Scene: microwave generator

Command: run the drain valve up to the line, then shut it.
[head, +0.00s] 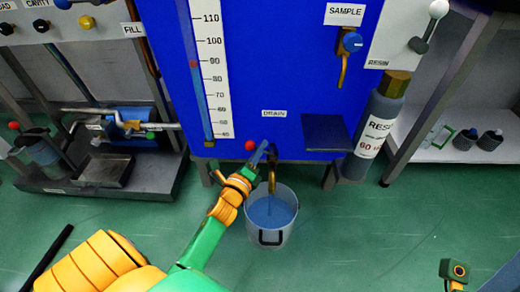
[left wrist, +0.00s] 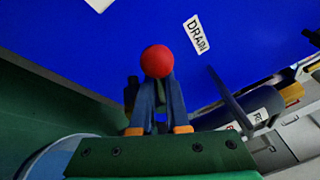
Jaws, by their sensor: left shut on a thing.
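The red knob of the drain valve (head: 251,145) sits low on the blue tank, beside the DRAIN label (head: 274,114). My left gripper (head: 264,153) is at the valve. In the left wrist view its two fingers (left wrist: 158,92) are shut around the red-knobbed handle (left wrist: 157,61); the fingers hide its stem. A brass spout (head: 271,182) points down into a pale bucket (head: 286,238) holding blue liquid (head: 270,212). A thin stream seems to fall there. A level scale (head: 212,70) on the tank bears a red mark (head: 194,64) near 90. My right gripper's fingers are not visible.
A sample valve (head: 351,42) and a dark plate (head: 326,132) are on the tank's right side. A grey resin cylinder (head: 372,135) stands beside it. A low bench with a tray (head: 103,171) is at left. The green floor around the bucket is clear.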

